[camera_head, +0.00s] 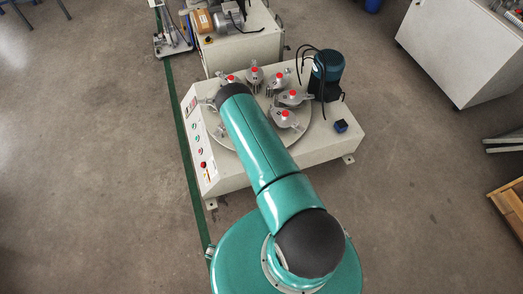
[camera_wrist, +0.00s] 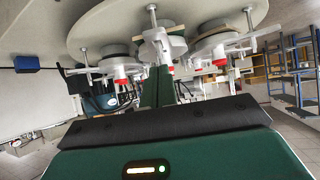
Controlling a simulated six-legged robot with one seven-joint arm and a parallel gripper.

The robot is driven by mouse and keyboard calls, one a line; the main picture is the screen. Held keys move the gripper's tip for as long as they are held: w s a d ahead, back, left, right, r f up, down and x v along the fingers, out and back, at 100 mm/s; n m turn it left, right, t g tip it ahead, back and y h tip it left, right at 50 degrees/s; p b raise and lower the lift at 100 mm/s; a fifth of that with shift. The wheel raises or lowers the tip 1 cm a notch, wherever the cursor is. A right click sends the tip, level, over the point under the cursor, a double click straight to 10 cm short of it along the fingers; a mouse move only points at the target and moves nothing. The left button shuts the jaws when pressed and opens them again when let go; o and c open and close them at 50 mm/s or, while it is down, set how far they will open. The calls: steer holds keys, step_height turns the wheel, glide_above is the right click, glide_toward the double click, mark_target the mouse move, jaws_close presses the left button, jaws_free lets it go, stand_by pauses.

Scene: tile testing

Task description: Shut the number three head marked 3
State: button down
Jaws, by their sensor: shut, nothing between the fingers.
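Several grey metal heads with red knobs stand around the round plate (camera_head: 227,139) of the bench machine. In the head view they include heads at the back (camera_head: 254,77), at the right (camera_head: 292,97) and at the front right (camera_head: 284,118). Their number marks are too small to read, so I cannot tell which is number 3. The wrist view is upside down and shows a left head (camera_wrist: 120,70), a middle head (camera_wrist: 165,45) and a right head (camera_wrist: 220,50). My gripper (camera_wrist: 158,88) is shut and empty, close by the heads. My arm hides it in the head view.
The machine's panel with buttons (camera_head: 202,150) is on its left side. A dark green motor (camera_head: 326,75) stands at the plate's back right, and a small blue box (camera_head: 341,126) sits at the right corner. Another machine (camera_head: 240,45) stands behind.

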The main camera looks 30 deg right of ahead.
steer(key=s+a+f, duration=0.3)
steer(key=s+a, duration=0.1)
steer(key=s, duration=0.4)
steer(key=shift+a+f, duration=0.15)
steer(key=shift+a, duration=0.1)
